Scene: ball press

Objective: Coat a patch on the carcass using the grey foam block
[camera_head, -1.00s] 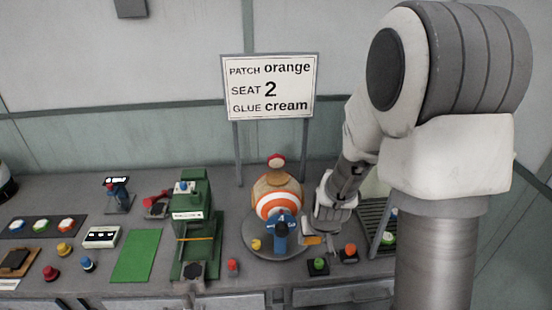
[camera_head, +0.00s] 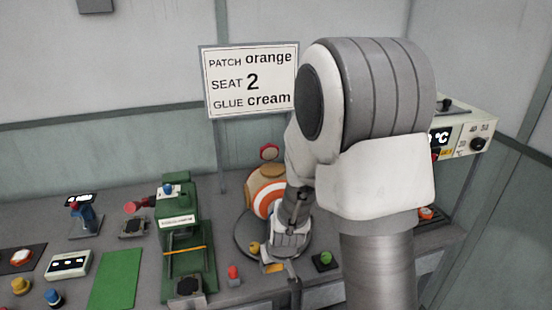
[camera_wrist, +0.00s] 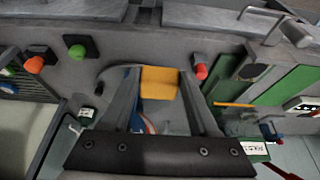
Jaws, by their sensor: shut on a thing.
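My gripper (camera_head: 274,266) is in front of the round turntable (camera_head: 243,245) in the head view. In the wrist view its fingers (camera_wrist: 158,88) are shut on a yellow-orange block (camera_wrist: 160,82). I see no clearly grey foam on this block; its other faces are hidden. The carcass, a tan ball with orange and white rings (camera_head: 262,200), sits on the turntable, its right side hidden by my arm. Whether the block touches it I cannot tell. The sign (camera_head: 250,80) reads patch orange, seat 2, glue cream.
A green press (camera_head: 185,240) stands left of the turntable. A red button (camera_head: 233,272) and a green button (camera_head: 325,259) sit near the front edge. A device with a °C display (camera_head: 470,133) stands at the right. A green mat (camera_head: 116,278) lies at the left.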

